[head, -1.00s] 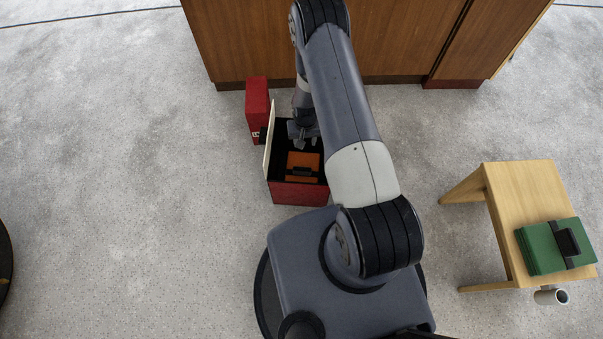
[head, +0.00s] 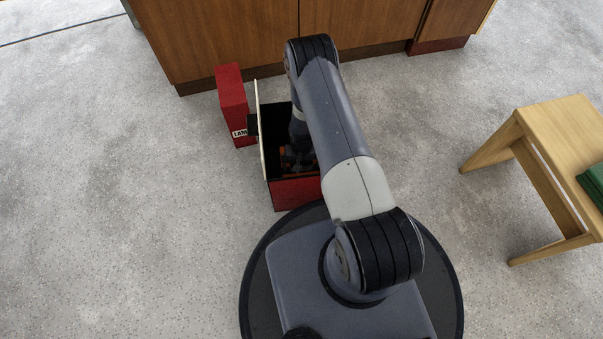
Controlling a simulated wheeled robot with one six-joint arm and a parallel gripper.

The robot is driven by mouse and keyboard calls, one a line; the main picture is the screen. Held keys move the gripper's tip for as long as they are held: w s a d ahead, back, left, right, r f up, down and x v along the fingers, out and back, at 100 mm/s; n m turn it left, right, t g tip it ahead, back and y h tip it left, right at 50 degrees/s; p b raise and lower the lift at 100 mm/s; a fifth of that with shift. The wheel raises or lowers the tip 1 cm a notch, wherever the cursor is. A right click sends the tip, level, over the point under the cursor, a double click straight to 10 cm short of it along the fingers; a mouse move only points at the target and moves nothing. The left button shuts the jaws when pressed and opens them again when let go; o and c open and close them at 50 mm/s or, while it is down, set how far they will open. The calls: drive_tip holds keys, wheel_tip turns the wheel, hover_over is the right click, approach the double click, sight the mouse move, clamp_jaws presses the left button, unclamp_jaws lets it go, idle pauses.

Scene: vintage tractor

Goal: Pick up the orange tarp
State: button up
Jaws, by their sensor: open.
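The orange tarp (head: 283,153) lies inside an open red box (head: 296,193) with a dark interior. Only small orange parts show around my gripper, and the rest is hidden beneath it. My gripper (head: 298,163) is down inside the box, right over the tarp. It is open, but its fingertips are dark and partly hidden, so I cannot tell whether they touch the tarp.
The box's pale lid (head: 260,130) stands upright on its left side. A red block with a white label (head: 232,105) stands just left of it. A wooden cabinet (head: 230,40) is behind. A wooden stool (head: 555,135) with a green case (head: 594,183) is at right.

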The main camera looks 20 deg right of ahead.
drive_tip(key=shift+f, duration=0.1)
drive_tip(key=shift+c, duration=0.2)
drive_tip(key=c, duration=1.9)
